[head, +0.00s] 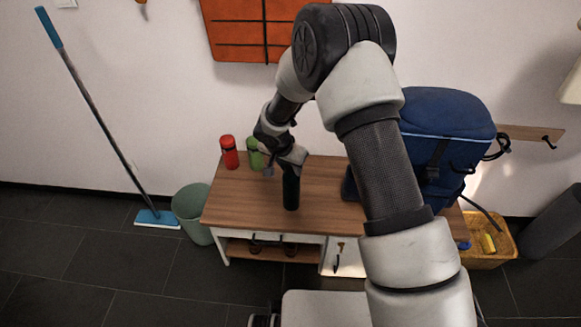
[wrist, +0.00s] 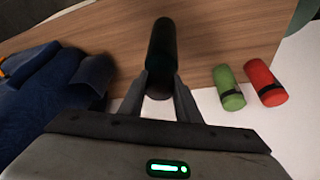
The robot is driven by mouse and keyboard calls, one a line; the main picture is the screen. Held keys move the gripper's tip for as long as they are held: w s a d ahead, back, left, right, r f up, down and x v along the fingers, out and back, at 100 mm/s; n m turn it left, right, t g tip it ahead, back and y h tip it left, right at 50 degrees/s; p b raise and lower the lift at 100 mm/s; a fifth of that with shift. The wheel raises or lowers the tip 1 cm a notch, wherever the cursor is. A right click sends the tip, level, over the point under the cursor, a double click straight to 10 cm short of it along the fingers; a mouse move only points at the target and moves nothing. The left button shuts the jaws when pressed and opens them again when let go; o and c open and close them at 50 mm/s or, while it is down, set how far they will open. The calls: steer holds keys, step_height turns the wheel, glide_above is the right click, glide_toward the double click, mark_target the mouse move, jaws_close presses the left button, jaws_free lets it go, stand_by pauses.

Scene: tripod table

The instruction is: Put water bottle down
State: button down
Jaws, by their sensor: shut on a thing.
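The water bottle is a dark, nearly black cylinder (head: 291,190). In the head view it is upright at the wooden table (head: 325,208), near its middle; I cannot tell whether its base touches the top. In the wrist view the bottle (wrist: 161,50) extends up from between the fingers. My gripper (wrist: 160,92) is shut on the bottle, one finger on each side. In the head view my gripper (head: 290,165) is at the bottle's upper end, and its fingers are hard to make out.
A red bottle (head: 229,152) and a green bottle (head: 254,153) stand at the table's back left. A blue backpack (head: 440,140) takes up the right side. A bin (head: 193,215) and a mop (head: 95,115) stand left of the table. The tabletop's front left is clear.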

steer(key=c, duration=1.3)
jaws_free()
steer(key=shift+r+p, duration=0.25)
steer(key=shift+p, duration=0.25)
steer(key=p+v, duration=0.2)
steer(key=v, duration=1)
steer(key=s+d+r+n, duration=0.1)
steer(key=s+d+r, duration=0.4)
steer(key=r, duration=0.4)
steer(key=s+d+r, duration=0.3)
steer(key=d+r, duration=0.5)
steer(key=r, duration=0.1)
steer(key=s+d+r+n+y, duration=0.1)
steer(key=s+d+r+n, duration=0.1)
steer(key=s, duration=0.7)
steer(key=s+d+r+n+t, duration=0.1)
steer(key=s+d+r+n, duration=0.1)
steer(key=s+r, duration=0.4)
steer(key=s+d, duration=0.1)
steer(key=s, duration=0.3)
steer(key=shift+d+t+y, duration=0.3)
steer(key=shift+d+y, duration=0.1)
steer(key=shift+r, duration=0.15)
